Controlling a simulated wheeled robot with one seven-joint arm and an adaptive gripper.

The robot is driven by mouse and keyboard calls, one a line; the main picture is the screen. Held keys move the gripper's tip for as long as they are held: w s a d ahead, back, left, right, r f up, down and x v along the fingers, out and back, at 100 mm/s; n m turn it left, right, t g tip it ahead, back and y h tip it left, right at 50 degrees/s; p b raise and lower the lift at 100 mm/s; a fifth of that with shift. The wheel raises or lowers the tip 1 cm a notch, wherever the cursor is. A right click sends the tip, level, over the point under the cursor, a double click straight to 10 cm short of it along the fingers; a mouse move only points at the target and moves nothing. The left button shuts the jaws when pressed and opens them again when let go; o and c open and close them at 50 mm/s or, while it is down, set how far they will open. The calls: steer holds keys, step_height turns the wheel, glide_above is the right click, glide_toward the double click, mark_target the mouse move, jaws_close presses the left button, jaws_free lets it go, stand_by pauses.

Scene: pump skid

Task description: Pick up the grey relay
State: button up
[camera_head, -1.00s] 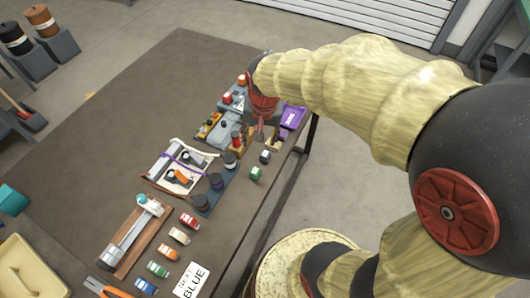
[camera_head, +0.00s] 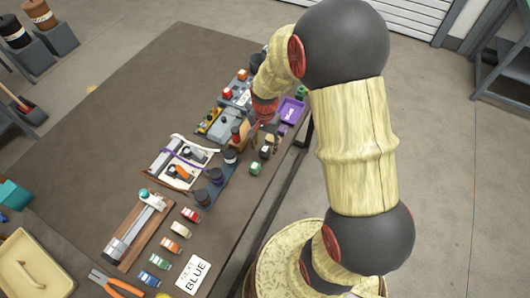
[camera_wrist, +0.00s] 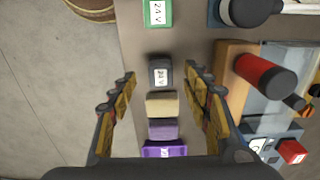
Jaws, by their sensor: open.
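The grey relay (camera_wrist: 161,73), a small dark block with a white 24V label, lies on the bench between my fingertips in the wrist view. My gripper (camera_wrist: 160,76) is open and empty, one finger on each side of the relay with a gap to both. I cannot tell its exact height above the relay. A beige relay (camera_wrist: 162,104) and a purple relay (camera_wrist: 163,130) stand in line just behind the grey one, also between my fingers.
A green relay (camera_wrist: 158,13) stands beyond the grey one. A purple tray (camera_head: 292,110) is at the bench edge. A red-and-black cylinder (camera_wrist: 265,75) on a wooden block stands close to my right finger. Open floor lies left in the wrist view.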

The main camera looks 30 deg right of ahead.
mark_target(265, 149)
step_height(265, 149, down, 4)
steer(key=shift+w+r+b, duration=0.15)
steer(key=shift+b, duration=0.3)
steer(key=shift+c, duration=1.3)
steer(key=c, duration=0.8)
steer(key=shift+c, duration=0.3)
